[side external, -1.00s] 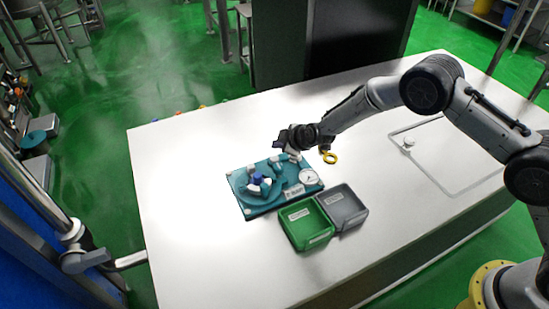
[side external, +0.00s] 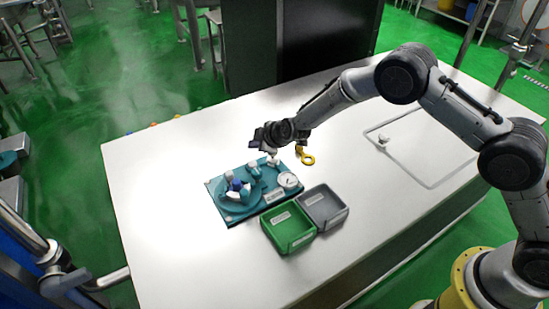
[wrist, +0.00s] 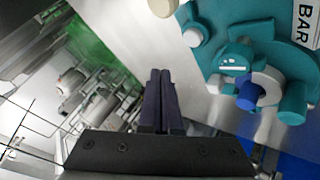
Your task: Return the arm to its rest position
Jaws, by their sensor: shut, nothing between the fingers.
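My gripper (side external: 262,138) hangs above the white table, over the back edge of a teal fixture board. In the wrist view its two dark fingers (wrist: 159,100) are together with nothing between them. The teal board (side external: 229,209) carries a round teal part, a white and blue piece (side external: 236,185) and a round white dial gauge (side external: 288,180). In the wrist view the blue knob (wrist: 248,96) and its white collar show at the right, apart from the fingers.
A green bin (side external: 290,240) and a grey bin (side external: 325,207) stand side by side in front of the board, both looking empty. A yellow ring (side external: 307,159) shows just right of my gripper. A panel outline with a white knob (side external: 383,139) lies at right.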

